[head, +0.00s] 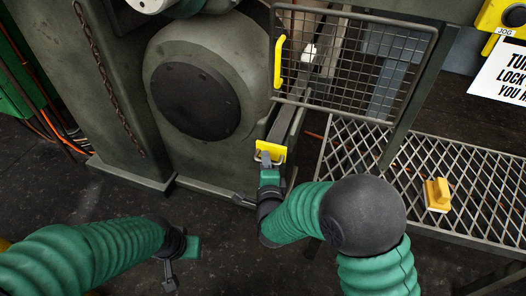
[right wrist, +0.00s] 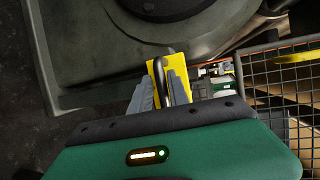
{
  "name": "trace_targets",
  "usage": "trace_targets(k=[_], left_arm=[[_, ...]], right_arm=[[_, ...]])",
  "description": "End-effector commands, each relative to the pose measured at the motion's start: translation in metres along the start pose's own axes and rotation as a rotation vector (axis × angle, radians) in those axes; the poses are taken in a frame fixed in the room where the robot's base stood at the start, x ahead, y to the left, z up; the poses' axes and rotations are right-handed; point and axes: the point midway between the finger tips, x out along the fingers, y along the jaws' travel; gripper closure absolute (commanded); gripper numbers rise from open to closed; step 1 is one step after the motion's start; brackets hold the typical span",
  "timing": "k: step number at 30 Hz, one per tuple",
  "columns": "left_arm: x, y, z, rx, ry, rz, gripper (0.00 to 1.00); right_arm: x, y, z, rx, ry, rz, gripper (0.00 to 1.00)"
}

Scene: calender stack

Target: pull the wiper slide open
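The wiper slide shows as a yellow end plate (head: 271,149) with a handle, at the near end of a grey bar beside the machine. In the right wrist view the yellow plate (right wrist: 157,72) and its dark looped handle (right wrist: 161,84) lie straight ahead. My right gripper (head: 267,161) is at the plate. In the right wrist view its grey fingers (right wrist: 160,92) stand apart on either side of the handle, with yellow showing between them. The fingers partly hide the handle. My left gripper (head: 172,272) hangs low over the floor, away from the slide; its fingers are too small to read.
A mesh guard (head: 350,62) with a yellow handle (head: 279,62) hangs above the slide. A grated metal platform (head: 470,180) carries a yellow block (head: 437,194) at right. The grey machine housing (head: 205,85) stands behind. Dark floor (head: 225,240) is open between my arms.

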Motion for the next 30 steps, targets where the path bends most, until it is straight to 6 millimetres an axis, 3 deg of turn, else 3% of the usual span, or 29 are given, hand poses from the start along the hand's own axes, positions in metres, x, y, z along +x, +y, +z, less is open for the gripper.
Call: trace_targets(k=[7, 12, 30], left_arm=[[0.0, 0.0001, 0.0002, 0.001, 0.0, 0.0, 0.64], [0.0, 0.0001, 0.0002, 0.0, 0.0, 0.0, 0.64], [0.0002, 0.0001, 0.0001, 0.0, 0.0, 0.0, 0.64]], right_arm=[[-0.0001, 0.0002, -0.0004, 0.0, 0.001, 0.0, 0.79], [0.0003, 0.0006, -0.0001, -0.001, 0.001, 0.001, 1.0], [0.0, 0.0026, 0.0012, -0.001, -0.003, 0.005, 1.0]])
